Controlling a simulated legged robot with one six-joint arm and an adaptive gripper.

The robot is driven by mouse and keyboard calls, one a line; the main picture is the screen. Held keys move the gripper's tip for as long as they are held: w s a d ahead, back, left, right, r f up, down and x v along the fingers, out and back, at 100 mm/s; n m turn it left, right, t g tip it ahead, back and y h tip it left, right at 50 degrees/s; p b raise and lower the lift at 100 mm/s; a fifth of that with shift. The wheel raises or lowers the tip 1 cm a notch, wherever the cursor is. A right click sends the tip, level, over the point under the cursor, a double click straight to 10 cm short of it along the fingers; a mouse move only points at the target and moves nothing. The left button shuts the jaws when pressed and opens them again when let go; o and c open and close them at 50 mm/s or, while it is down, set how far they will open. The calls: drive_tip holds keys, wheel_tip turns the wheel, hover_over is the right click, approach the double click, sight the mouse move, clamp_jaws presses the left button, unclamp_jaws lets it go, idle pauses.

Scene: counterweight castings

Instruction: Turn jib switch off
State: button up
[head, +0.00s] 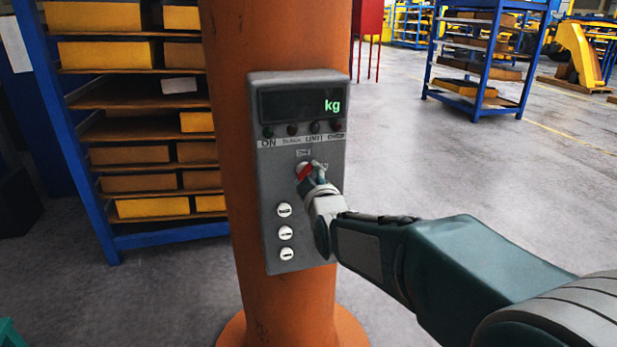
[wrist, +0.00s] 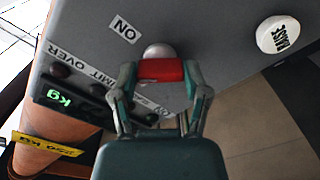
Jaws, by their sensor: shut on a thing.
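The jib switch is a red knob (head: 304,172) on a pale round base, on the grey control box (head: 265,210). The box is fixed to an orange column (head: 238,120). My gripper (head: 316,172) is at the switch, its fingers closed on the red knob. In the wrist view the red knob (wrist: 162,70) lies between the two fingertips, with the pale base just beyond and an "ON" label (wrist: 124,28) beside it. The box display (head: 300,103) shows green "kg". My fingers hide part of the switch and its labels.
Several white round buttons (head: 285,233) sit below the switch on the box. A blue shelf rack (head: 130,236) with yellow and brown boxes stands at left behind the column. Open grey floor (head: 460,190) lies to the right. Another blue rack (head: 478,108) stands farther back.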

drive_tip(key=shift+a+f+n, duration=0.1)
drive_tip(key=shift+n, duration=4.2)
drive_tip(key=shift+f, duration=0.1)
drive_tip(key=o, duration=1.2)
drive_tip(key=shift+c, duration=0.2)
drive_tip(key=shift+a, duration=0.15)
